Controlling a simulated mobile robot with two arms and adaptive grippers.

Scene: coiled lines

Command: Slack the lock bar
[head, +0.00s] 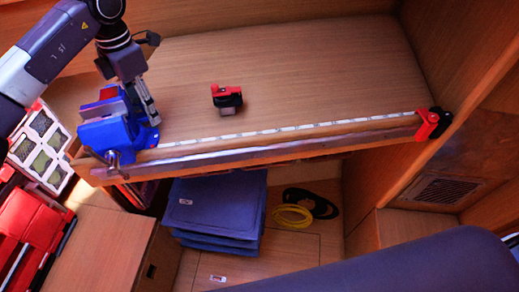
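A blue vise (103,137) with a red part and a grey jaw sits at the left front corner of the wooden worktop. A small metal screw end shows at its front, low down. A long grey metal bar (265,154) runs along the worktop's front edge, from the vise to a red and black clamp (433,123) at the right. I cannot tell which of these parts is the lock bar. My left gripper (152,116) points down at the right side of the vise, very close to it. Whether it touches or grips anything is unclear. My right gripper is out of view.
A red and black block (227,96) lies on the otherwise clear worktop (310,75). Below are stacked blue folded cloths (215,205), a yellow coil (292,217) and a black coil (322,203). Red and white cases (38,148) stand at the left.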

